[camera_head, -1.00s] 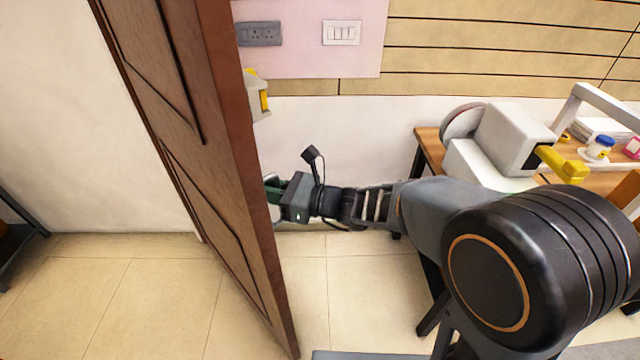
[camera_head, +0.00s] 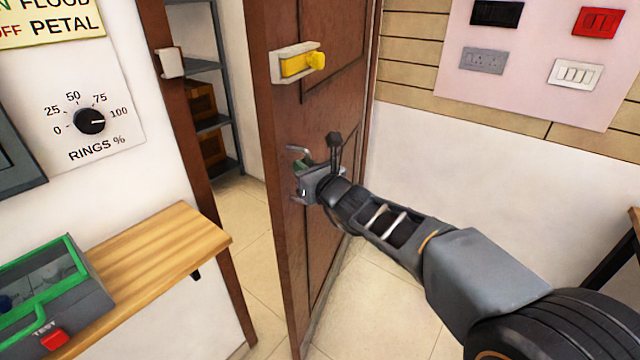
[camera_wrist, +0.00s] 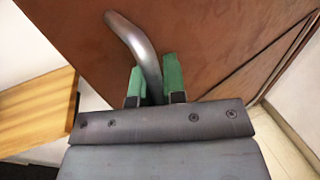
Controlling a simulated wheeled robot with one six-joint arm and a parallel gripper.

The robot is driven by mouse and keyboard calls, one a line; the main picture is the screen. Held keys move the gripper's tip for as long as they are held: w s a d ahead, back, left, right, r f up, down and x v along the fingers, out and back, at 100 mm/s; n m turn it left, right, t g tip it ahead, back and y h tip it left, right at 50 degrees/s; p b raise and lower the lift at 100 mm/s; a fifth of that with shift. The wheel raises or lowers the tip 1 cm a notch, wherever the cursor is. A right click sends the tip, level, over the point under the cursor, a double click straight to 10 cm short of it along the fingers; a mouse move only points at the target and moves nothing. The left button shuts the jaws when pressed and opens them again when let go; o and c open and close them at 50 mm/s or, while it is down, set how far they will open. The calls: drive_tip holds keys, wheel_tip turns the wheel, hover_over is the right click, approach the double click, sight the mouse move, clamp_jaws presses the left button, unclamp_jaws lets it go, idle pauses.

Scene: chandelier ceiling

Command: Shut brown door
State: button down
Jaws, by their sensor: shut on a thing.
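The brown door (camera_head: 332,90) stands ajar in the head view, its free edge toward me and a gap between it and the door frame (camera_head: 188,130) on the left. A silver lever handle (camera_head: 297,151) sticks out from its face. My gripper (camera_head: 304,172) is at that handle. In the wrist view, the green fingers of my gripper (camera_wrist: 158,82) are closed around the handle's metal bar (camera_wrist: 135,42), with the door's brown face (camera_wrist: 215,40) behind. A yellow bolt latch (camera_head: 302,64) sits on the door above the handle.
A wooden shelf (camera_head: 165,255) with a green-framed box (camera_head: 50,295) juts from the wall left of the doorway. A catch (camera_head: 170,62) is on the frame. Metal shelving (camera_head: 215,95) shows through the gap. Floor right of the door (camera_head: 375,300) is clear.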

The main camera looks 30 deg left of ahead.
drive_tip(key=shift+w+a+r, duration=0.15)
drive_tip(key=shift+a, duration=0.55)
drive_tip(key=c, duration=1.6)
unclamp_jaws()
drive_tip(key=shift+o, duration=0.8)
drive_tip(key=shift+w+d, duration=0.1)
drive_tip(key=shift+w, duration=0.15)
drive_tip(key=shift+o, duration=1.3)
drive_tip(key=shift+s+a+f, duration=0.2)
drive_tip(key=shift+s, duration=0.05)
